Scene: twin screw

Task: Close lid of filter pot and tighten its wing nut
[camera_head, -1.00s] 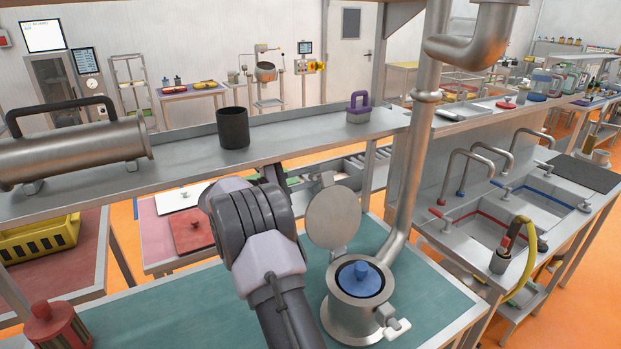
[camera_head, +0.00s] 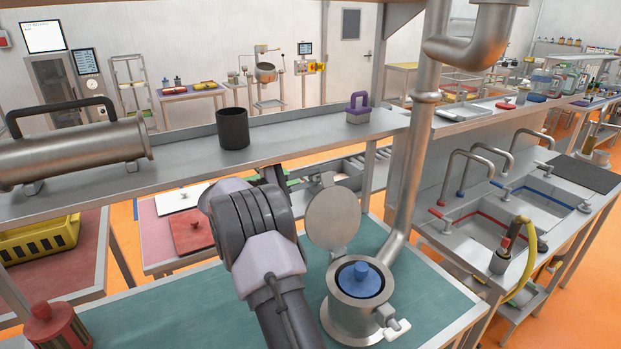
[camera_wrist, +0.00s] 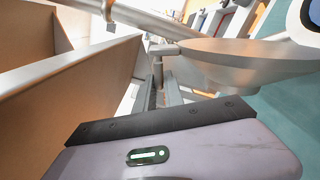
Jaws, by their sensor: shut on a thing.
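The filter pot (camera_head: 345,318) stands on the teal bench with a blue knobbed part (camera_head: 360,279) in its mouth. Its round metal lid (camera_head: 333,218) stands open, nearly upright, at the pot's back left. The white wing nut (camera_head: 398,329) is on the bolt hanging at the pot's front right. In the wrist view the lid (camera_wrist: 240,58) shows nearly edge-on, with a small T-shaped tab at its left. My gripper (camera_wrist: 161,88) is shut on this tab. In the head view my arm hides most of the fingers.
A metal shelf (camera_head: 180,165) with a dark cup (camera_head: 233,128) and a purple-handled block (camera_head: 358,107) runs behind my arm. A thick steel pipe (camera_head: 410,180) rises just right of the pot. A red canister (camera_head: 55,326) stands at the front left.

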